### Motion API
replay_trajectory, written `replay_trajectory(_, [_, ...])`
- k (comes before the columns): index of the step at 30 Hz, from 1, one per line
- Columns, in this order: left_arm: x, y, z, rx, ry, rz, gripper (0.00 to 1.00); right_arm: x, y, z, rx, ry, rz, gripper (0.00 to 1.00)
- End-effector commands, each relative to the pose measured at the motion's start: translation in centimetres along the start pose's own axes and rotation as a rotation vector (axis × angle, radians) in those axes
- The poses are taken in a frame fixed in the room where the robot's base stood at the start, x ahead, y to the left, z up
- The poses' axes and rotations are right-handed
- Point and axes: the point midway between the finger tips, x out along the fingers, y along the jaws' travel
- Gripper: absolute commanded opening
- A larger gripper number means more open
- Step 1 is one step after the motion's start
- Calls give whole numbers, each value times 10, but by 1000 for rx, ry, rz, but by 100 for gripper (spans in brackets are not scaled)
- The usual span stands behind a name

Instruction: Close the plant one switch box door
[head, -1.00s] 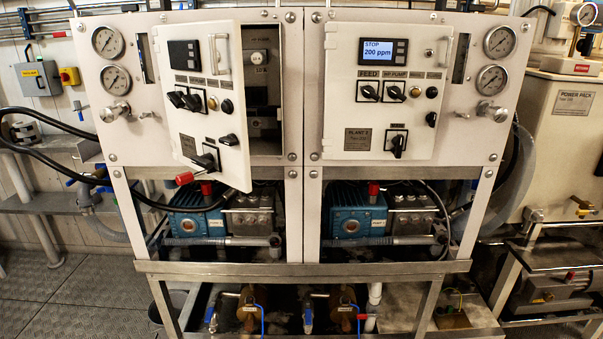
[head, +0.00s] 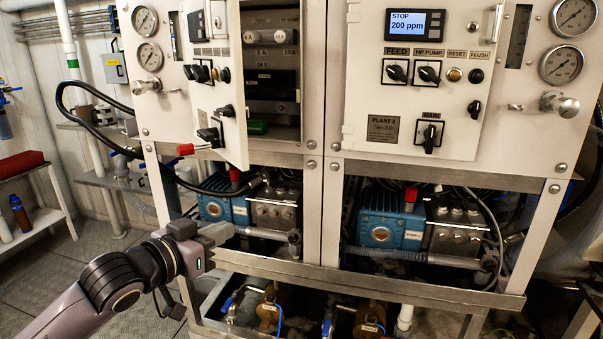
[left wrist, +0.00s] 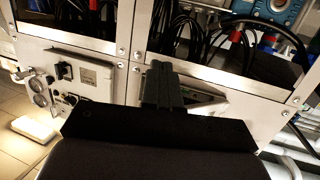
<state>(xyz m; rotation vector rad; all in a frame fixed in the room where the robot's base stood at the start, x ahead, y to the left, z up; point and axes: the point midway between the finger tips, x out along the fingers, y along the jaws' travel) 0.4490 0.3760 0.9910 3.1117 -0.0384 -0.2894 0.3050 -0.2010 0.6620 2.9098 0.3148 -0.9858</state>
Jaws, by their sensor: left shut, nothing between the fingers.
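The plant one switch box door (head: 222,125) is the white left-hand panel with black knobs in the head view. It stands open, swung out on its left side, and the box interior (head: 270,90) shows to its right. My left gripper (head: 222,232) is shut and empty, below the door and in front of the blue pump under it. In the left wrist view the shut fingers (left wrist: 162,85) point toward the cabinet front, with part of it hidden behind them. My right gripper is not in view.
The plant two door (head: 415,75) sits closed to the right. A red-tipped lever (head: 187,149) sticks out by the open door's lower left. Blue pumps (head: 390,225), hoses and a steel frame rail (head: 430,286) lie below. Gauges (head: 148,57) flank the left side.

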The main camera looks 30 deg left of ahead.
Motion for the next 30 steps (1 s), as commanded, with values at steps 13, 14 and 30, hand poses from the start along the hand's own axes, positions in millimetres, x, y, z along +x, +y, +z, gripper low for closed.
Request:
replay_trajectory(13, [-42,23,-108,24,183,49,0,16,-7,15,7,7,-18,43])
replay_trajectory(14, [-41,23,-109,24,184,49,0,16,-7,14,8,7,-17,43])
replay_trajectory(30, [6,24,-118,25,184,46,0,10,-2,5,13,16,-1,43])
